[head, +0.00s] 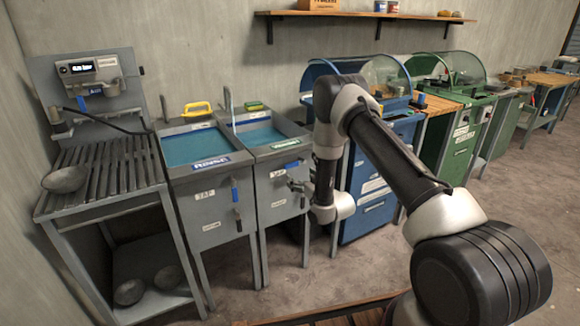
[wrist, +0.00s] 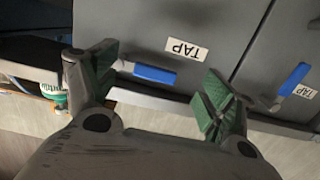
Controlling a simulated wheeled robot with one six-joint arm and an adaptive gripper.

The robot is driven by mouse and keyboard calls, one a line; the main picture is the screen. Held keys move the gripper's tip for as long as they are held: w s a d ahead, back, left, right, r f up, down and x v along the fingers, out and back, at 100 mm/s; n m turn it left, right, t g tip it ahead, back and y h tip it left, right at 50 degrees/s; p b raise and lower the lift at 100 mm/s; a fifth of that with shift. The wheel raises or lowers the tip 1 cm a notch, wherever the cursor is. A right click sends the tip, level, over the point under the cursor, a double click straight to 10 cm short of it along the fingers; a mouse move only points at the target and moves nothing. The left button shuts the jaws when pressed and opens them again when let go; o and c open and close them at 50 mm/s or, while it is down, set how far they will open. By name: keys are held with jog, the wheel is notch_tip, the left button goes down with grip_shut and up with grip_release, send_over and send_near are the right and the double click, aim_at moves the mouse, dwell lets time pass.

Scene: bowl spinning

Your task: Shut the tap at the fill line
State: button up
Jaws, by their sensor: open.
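The right basin (head: 262,150) holds blue water and has a green label on its rim. A blue tap lever (head: 293,164) is on its front, above a TAP label. My gripper (head: 296,186) is in front of this basin, fingers towards its front panel. In the wrist view, my gripper (wrist: 155,92) is open. A blue lever (wrist: 155,73) lies about level between its two green-padded fingers, beside a TAP label (wrist: 186,48). I cannot tell whether the fingers touch it. The fill line cannot be made out.
The left basin (head: 210,167), labelled RINSE, also holds blue water and has an upright blue lever (head: 235,190). This lever also shows in the wrist view (wrist: 295,79). A slatted rack (head: 110,165) with a metal bowl (head: 64,179) stands left. A blue hooded machine (head: 375,180) stands right.

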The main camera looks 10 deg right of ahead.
aim_at(292, 165)
jog(key=shift+t, duration=0.6)
jog(key=w, duration=0.2)
jog(key=w+a+r, duration=0.1)
jog(key=w, duration=0.2)
jog(key=w+a+r, duration=0.1)
jog(key=w, duration=0.1)
jog(key=shift+w+a+r, duration=0.2)
jog(key=shift+w+a, duration=0.05)
jog(key=shift+w, duration=0.05)
jog(key=shift+c, duration=0.5)
jog(key=c, duration=1.4)
